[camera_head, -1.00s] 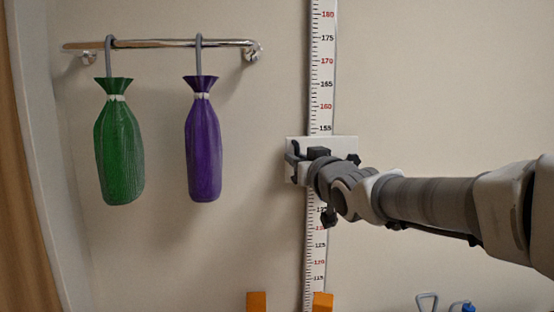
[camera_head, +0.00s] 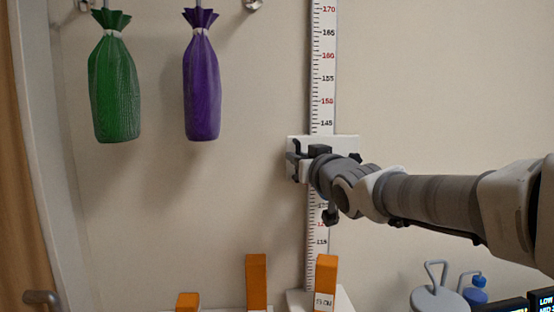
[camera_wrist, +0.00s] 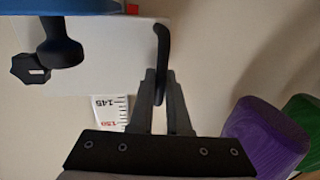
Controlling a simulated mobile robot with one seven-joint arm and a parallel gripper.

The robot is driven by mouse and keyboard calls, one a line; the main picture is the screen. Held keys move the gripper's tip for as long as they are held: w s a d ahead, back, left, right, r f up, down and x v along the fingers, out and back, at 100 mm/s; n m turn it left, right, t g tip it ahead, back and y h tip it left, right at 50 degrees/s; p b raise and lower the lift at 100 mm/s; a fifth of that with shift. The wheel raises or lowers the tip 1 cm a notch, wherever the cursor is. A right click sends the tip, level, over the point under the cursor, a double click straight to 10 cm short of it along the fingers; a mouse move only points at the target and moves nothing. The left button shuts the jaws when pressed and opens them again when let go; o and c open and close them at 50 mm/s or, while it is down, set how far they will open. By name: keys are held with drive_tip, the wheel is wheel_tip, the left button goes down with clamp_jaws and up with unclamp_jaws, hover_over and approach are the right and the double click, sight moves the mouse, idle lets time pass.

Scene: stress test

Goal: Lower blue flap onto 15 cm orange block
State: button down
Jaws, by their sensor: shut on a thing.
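A white slider plate (camera_head: 345,143) rides on the upright ruler (camera_head: 323,80), its top edge near the 140s. My gripper (camera_wrist: 160,80) is shut on the dark, curved handle (camera_wrist: 162,38) of the plate; in the head view my wrist hides most of this. An orange block (camera_head: 326,272) with a small, blurred label stands upright on the white base (camera_head: 345,301), below the plate.
Green (camera_head: 115,90) and purple (camera_head: 202,90) bags hang at upper left. A grey can (camera_head: 438,299) and blue bottle (camera_head: 475,290) stand at lower right.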

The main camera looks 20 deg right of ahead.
wheel_tip(320, 180, down, 16)
drive_tip(key=b, duration=1.4)
drive_tip(key=shift+f, duration=0.25)
drive_tip(key=c, duration=0.9)
unclamp_jaws()
drive_tip(key=s+p, duration=0.1)
drive_tip(key=s, duration=1.6)
drive_tip(key=shift+s, duration=0.2)
